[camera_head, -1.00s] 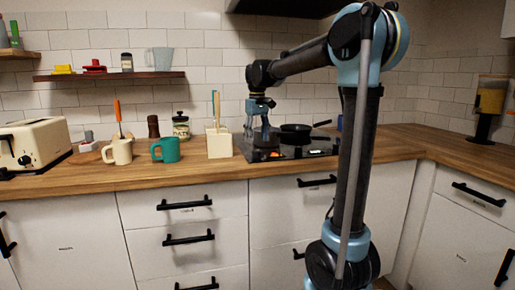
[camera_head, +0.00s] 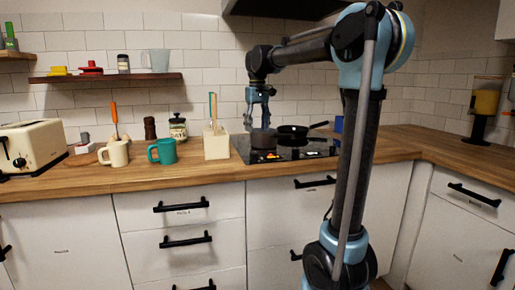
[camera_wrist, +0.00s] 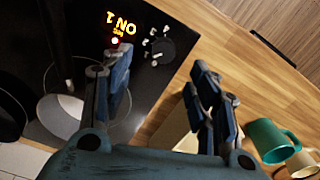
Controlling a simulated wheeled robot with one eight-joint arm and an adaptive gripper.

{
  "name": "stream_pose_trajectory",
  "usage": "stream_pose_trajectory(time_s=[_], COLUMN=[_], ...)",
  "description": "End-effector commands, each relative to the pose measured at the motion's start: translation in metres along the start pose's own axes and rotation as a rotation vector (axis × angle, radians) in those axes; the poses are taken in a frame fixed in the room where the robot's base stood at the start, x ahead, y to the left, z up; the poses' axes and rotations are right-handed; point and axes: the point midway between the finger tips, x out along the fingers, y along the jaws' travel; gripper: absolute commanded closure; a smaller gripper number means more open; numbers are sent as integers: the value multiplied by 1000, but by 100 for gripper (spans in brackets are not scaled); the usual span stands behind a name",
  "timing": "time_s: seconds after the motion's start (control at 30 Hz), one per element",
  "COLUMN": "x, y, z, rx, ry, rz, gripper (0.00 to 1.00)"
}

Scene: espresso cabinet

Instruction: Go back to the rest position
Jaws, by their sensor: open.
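My gripper (camera_head: 258,112) is above the left part of the black cooktop (camera_head: 295,150). In the wrist view my gripper (camera_wrist: 165,88) shows its two blue fingers spread apart with nothing between them. A small dark pot (camera_head: 263,138) stands on the cooktop just below the fingers. In the wrist view a pale round vessel (camera_wrist: 60,116) sits on the black glass beside the left finger, partly hidden by it. I cannot tell its contents. My arm is bent over the counter.
A black frying pan (camera_head: 293,131) is to the right on the cooktop. A cream utensil holder (camera_head: 216,145) stands close left of the gripper. A teal mug (camera_head: 163,151), a cream mug (camera_head: 115,153) and a toaster (camera_head: 33,147) are farther left. A shelf (camera_head: 105,77) hangs behind.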

Motion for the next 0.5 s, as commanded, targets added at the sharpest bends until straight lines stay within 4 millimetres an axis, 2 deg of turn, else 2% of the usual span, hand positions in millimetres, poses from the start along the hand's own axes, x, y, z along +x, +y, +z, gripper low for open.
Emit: stream_pose_trajectory(time_s=[0.27, 0.5], x=[31, 71], y=[22, 32], z=[80, 152], rx=[98, 187], ry=[33, 65], rz=[7, 15], gripper=[46, 46])
